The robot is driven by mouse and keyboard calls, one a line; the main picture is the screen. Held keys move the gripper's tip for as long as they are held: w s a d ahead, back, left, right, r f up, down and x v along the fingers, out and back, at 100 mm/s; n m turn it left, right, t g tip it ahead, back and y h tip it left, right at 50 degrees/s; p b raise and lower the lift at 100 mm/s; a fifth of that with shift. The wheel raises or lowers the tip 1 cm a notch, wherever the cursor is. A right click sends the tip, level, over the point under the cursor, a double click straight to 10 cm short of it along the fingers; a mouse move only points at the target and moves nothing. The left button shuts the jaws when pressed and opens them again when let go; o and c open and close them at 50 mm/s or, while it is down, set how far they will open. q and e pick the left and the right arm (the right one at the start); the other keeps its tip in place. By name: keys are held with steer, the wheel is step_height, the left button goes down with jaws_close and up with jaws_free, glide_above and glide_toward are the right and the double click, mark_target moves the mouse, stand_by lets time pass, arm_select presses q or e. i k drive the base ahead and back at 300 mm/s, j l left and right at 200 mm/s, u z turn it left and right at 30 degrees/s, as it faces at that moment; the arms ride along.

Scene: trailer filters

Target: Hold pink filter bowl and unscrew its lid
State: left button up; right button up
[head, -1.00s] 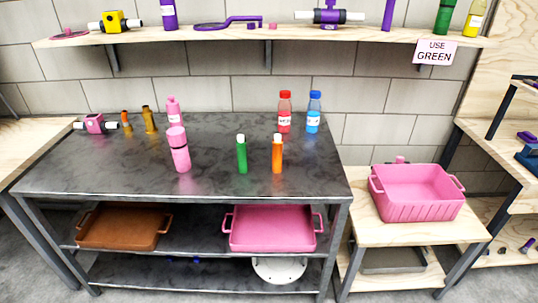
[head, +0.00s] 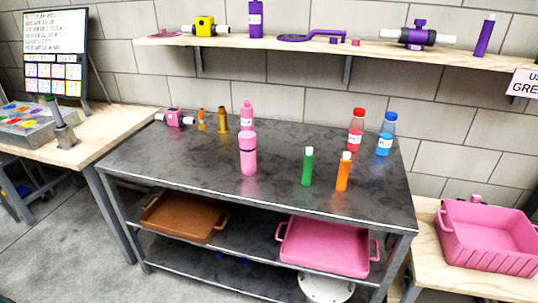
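A pink filter housing (head: 175,117) with white pipe ends lies at the table's back left. Neither of my grippers shows in the head view.
On the dark table (head: 160,165) stand green (head: 307,167) and orange (head: 343,172) tubes, red (head: 356,130) and blue (head: 386,134) bottles, and two brownish pieces (head: 222,120). Pink (head: 325,243) and brown (head: 180,217) trays sit below. A pink crate (head: 490,235) stands right. The table's front left is clear.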

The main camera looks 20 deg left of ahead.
mark_target(248, 157)
steer(key=i+j+z, duration=0.1)
steer(key=j, duration=0.35)
steer(key=i+j+z, duration=0.15)
steer(key=j, duration=0.3)
steer(key=j+z, duration=0.1)
steer(key=j, duration=0.35)
steer(key=i, duration=0.05)
